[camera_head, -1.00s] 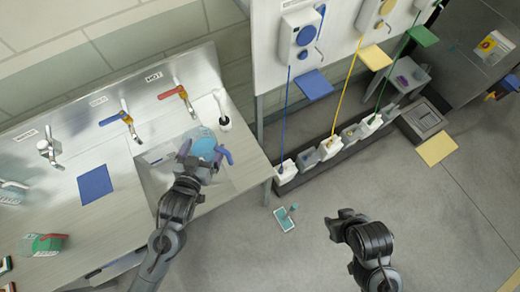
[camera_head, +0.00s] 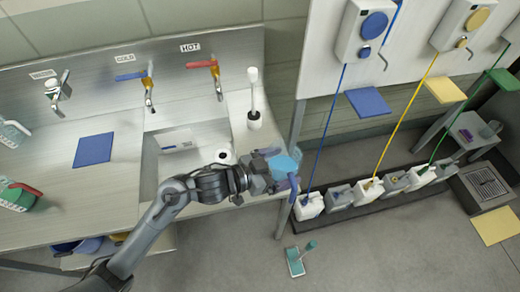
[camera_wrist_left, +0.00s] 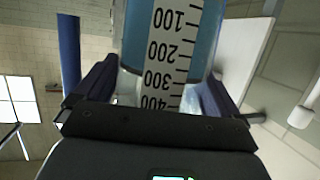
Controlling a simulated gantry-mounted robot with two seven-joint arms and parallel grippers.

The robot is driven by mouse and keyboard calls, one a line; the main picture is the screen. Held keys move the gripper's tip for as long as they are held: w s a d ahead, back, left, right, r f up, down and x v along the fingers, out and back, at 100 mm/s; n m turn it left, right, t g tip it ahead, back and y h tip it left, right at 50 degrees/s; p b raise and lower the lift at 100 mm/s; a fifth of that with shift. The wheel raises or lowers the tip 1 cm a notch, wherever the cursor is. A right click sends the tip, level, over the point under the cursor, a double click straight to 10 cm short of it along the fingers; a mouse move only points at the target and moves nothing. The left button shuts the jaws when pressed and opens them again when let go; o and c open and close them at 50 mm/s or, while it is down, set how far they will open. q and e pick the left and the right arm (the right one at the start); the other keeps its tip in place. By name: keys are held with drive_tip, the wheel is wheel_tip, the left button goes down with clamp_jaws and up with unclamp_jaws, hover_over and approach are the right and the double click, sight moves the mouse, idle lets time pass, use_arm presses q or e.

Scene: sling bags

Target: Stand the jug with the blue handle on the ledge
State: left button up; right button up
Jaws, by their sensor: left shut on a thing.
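The jug (camera_head: 287,163) is clear with blue liquid and a blue handle (camera_head: 288,188). My left gripper (camera_head: 275,172) is shut on it and holds it at the right end of the counter. In the left wrist view the jug (camera_wrist_left: 170,45) shows a white scale strip and blue liquid between the two fingers (camera_wrist_left: 160,95); its base and rim are not clear there. A small blue ledge (camera_head: 367,102) juts from the white panel, up and right of the jug, with nothing on it. My right gripper is out of view.
Yellow (camera_head: 446,89) and green (camera_head: 505,80) ledges sit farther right. A blue tube (camera_head: 327,135) hangs left of the blue ledge. A brush in a holder (camera_head: 253,118) stands on the counter beside the sink (camera_head: 190,150). Several small canisters (camera_head: 340,195) line the floor rack.

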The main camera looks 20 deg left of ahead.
use_arm(q)
drive_tip(key=shift+f+b, duration=0.55)
drive_tip(key=shift+f, duration=0.2)
drive_tip(key=shift+w+a+f, duration=0.1)
drive_tip(key=shift+w+f, duration=0.05)
drive_tip(key=shift+f, duration=0.05)
drive_tip(key=shift+w+a+f+b, duration=0.5)
drive_tip(key=shift+w+a+f, duration=0.85)
drive_tip(key=shift+f, duration=0.4)
drive_tip(key=shift+w+a+f+b, duration=0.5)
drive_tip(key=shift+w+a+f, duration=0.8)
drive_tip(key=shift+f, duration=0.5)
drive_tip(key=shift+w+a+f+b, duration=0.5)
drive_tip(key=shift+w+a+f, duration=0.65)
drive_tip(key=shift+w+f, duration=0.5)
drive_tip(key=shift+s+f, duration=0.15)
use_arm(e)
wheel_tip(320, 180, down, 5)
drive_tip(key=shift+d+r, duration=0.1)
use_arm(q)
drive_tip(key=shift+f, duration=0.1)
drive_tip(key=o, duration=1.1)
drive_tip(key=shift+f, duration=0.15)
